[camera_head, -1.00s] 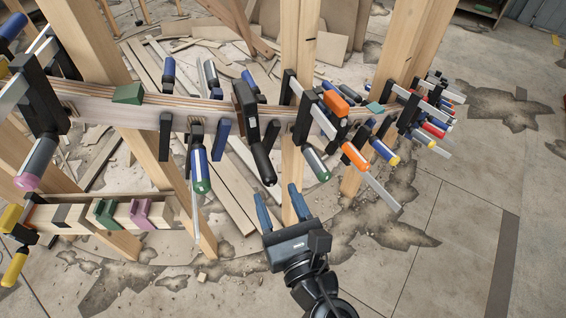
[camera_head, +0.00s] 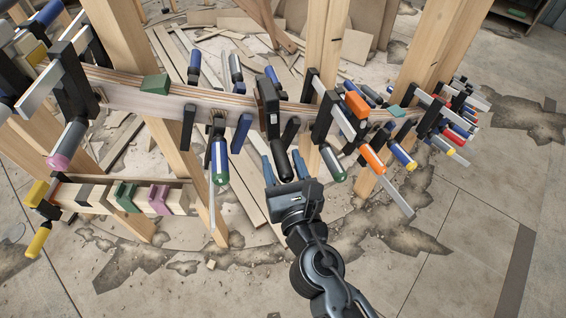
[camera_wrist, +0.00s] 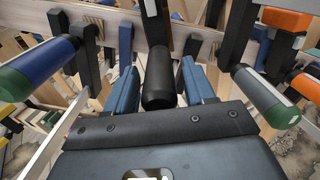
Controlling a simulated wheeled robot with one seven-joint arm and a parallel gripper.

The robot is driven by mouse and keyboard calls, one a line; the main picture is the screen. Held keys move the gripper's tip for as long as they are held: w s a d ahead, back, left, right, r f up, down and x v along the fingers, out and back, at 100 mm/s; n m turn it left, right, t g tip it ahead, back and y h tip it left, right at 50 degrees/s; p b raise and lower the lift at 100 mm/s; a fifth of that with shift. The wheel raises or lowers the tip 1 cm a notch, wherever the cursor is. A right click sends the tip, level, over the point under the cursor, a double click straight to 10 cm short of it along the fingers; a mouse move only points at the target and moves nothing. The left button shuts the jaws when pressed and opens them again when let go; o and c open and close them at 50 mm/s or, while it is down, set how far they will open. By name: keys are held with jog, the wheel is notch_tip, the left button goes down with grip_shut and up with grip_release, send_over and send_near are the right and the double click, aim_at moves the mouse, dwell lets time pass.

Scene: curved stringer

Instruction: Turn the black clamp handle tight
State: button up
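The black clamp handle (camera_wrist: 158,82) hangs down from a black clamp (camera_head: 266,108) on the curved laminated stringer (camera_head: 150,106). In the head view the handle (camera_head: 280,160) tilts down toward my gripper (camera_head: 283,170). In the wrist view my gripper (camera_wrist: 161,90) is open, with one blue finger on each side of the handle. Gaps show between the handle and both fingers. The lower end of the handle sits just beyond the gripper's body.
A blue-and-green clamp handle (camera_head: 219,160) hangs close on the left, and a green-ended one (camera_head: 332,162) close on the right. An orange-handled clamp (camera_head: 372,158) stands further right. A wooden rack with coloured blocks (camera_head: 125,196) is lower left. Open floor lies at right.

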jog(key=c, duration=0.9)
jog(key=shift+c, duration=0.2)
